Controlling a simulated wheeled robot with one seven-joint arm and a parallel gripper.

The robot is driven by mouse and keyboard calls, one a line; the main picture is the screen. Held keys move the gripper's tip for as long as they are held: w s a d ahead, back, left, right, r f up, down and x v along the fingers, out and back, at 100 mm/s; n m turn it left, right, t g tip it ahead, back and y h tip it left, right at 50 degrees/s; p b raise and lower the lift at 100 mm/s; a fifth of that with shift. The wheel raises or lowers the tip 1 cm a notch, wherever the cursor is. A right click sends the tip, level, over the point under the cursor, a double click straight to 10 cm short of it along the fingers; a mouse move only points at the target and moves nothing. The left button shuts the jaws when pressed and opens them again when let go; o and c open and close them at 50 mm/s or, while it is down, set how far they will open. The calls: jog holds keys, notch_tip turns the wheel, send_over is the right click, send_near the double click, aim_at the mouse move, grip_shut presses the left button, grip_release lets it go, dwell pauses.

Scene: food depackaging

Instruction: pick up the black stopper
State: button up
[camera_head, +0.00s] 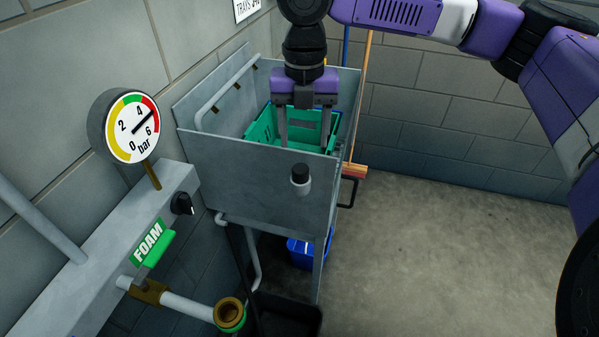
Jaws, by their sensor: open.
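I cannot pick out with certainty which thing is the black stopper. A small black-topped piece with a pale lower part (301,180) shows at the front wall of the metal sink (250,175), and it may be the stopper or a fitting. My gripper (304,146) points down over the sink, above that piece in the picture. Its two fingers are apart, with nothing seen between them. A green crate (262,127) is in the sink behind the fingers. The sink's floor is mostly hidden by its front wall.
A pressure gauge (132,126), a black knob (182,204) and a green-handled foam valve (159,248) are at the left. Below the sink are a blue container (299,253) and a black bin (290,318). An orange broom (354,171) stands right of the sink. The floor at right is clear.

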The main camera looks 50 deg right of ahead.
aim_at(300, 168)
jog(key=shift+w+a+f+p, duration=0.1)
jog(key=shift+a+f+p, duration=0.05)
jog(key=shift+f, duration=1.1)
jog(key=shift+s+a+f+p, duration=0.1)
jog(key=shift+f+p, duration=0.1)
jog(key=shift+f, duration=1.1)
jog(key=shift+w+a+f+p, duration=0.1)
jog(key=shift+a+f+p, duration=0.05)
jog(key=shift+f, duration=1.1)
grip_shut()
